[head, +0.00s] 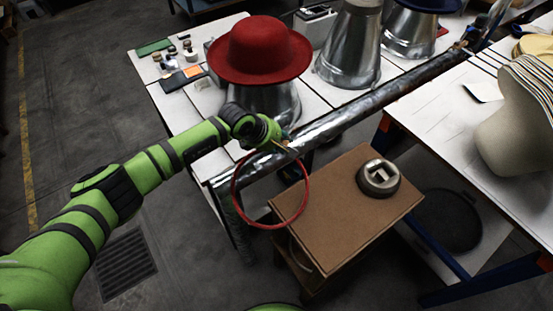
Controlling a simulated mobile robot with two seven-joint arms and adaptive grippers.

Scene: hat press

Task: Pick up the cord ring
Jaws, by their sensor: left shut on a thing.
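A thin red cord ring (303,207) hangs as a loop below my left gripper (291,149), in front of the metal pipe rail and the small brown table. My left gripper is shut on the ring near its top edge; its fingers are small in the picture. My right gripper is not in view.
A metal pipe rail (385,100) runs along the white worktable (195,103). A red hat (259,50) sits on a metal form behind my left gripper. A round metal weight (378,179) rests on the brown table. A cream hat form (515,135) stands at right.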

